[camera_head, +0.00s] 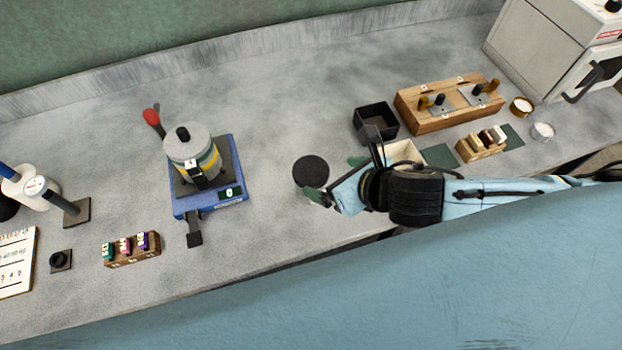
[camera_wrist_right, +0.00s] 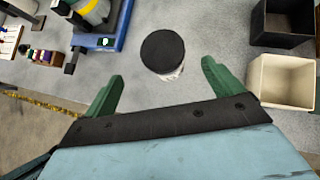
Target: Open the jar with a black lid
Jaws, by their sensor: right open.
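The jar with the black lid (camera_head: 311,171) stands upright on the grey counter near its middle, right of the blue scale. In the right wrist view its round black lid (camera_wrist_right: 162,51) shows from above, with a little of the pale jar body below it. The lid sits on the jar. My right gripper (camera_wrist_right: 158,82) is open, with its green fingers apart on the near side of the jar and nothing between them. In the head view the right gripper (camera_head: 331,178) is just right of the jar. My left gripper is not in view.
A blue scale (camera_head: 216,206) carrying a metal canister (camera_head: 188,143) stands left of the jar. A black box (camera_head: 373,110) and a cream box (camera_wrist_right: 282,100) stand on the right. A wooden block (camera_head: 428,118) is farther right. The counter between scale and jar is clear.

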